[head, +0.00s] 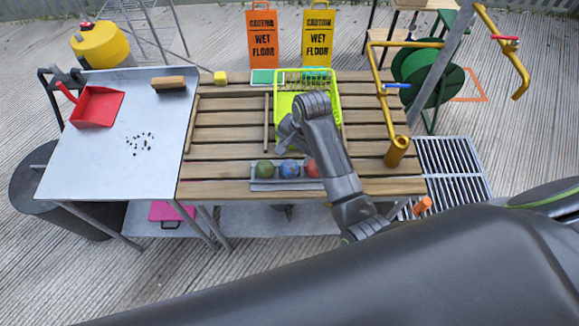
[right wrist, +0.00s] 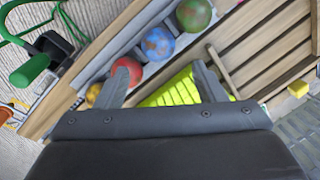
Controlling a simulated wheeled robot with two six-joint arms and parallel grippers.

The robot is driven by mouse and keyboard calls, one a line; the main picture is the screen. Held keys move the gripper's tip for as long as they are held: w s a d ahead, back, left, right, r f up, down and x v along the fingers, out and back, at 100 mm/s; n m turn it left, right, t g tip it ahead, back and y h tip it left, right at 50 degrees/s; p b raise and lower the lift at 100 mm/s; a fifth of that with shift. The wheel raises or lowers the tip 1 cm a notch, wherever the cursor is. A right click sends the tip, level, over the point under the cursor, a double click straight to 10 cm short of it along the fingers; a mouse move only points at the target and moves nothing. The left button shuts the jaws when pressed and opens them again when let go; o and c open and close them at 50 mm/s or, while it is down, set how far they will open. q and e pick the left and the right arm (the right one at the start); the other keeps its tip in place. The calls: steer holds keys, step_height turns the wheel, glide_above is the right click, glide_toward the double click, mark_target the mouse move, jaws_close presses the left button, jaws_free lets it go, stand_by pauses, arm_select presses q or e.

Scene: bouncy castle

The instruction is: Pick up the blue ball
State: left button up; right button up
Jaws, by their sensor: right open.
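The blue ball (head: 290,169) sits in a grey tray (head: 259,186) at the front of the slatted wooden table, between the green ball (head: 264,169) and the red ball (head: 313,168). My right gripper (head: 286,135) is above the table, behind the row of balls, with its arm passing over the tray's right part. In the right wrist view the gripper (right wrist: 165,82) is open with nothing between its fingers. The blue ball (right wrist: 157,44) shows beyond the fingertips, apart from them. A yellow ball (right wrist: 93,93) also shows there; my arm hides it in the head view. My left gripper is not in view.
A lime-green rack (head: 331,92) stands behind the gripper, close to it. A grey metal table (head: 95,170) with a red dustpan (head: 97,107) and a brush (head: 168,83) adjoins on the left. A yellow bent pipe (head: 397,148) stands at the right edge.

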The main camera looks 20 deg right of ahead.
mark_target(291, 165)
steer(key=f, duration=0.4)
steer(key=w+f, duration=0.1)
steer(key=f, duration=0.1)
steer(key=shift+a, duration=0.35)
steer(key=shift+w+f+p, duration=0.15)
steer(key=shift+f+p, duration=0.2)
steer(key=shift+f, duration=0.95)
steer(key=shift+w+f+p, duration=0.15)
steer(key=shift+f+p, duration=0.15)
steer(key=shift+f, duration=0.95)
steer(key=c, duration=0.7)
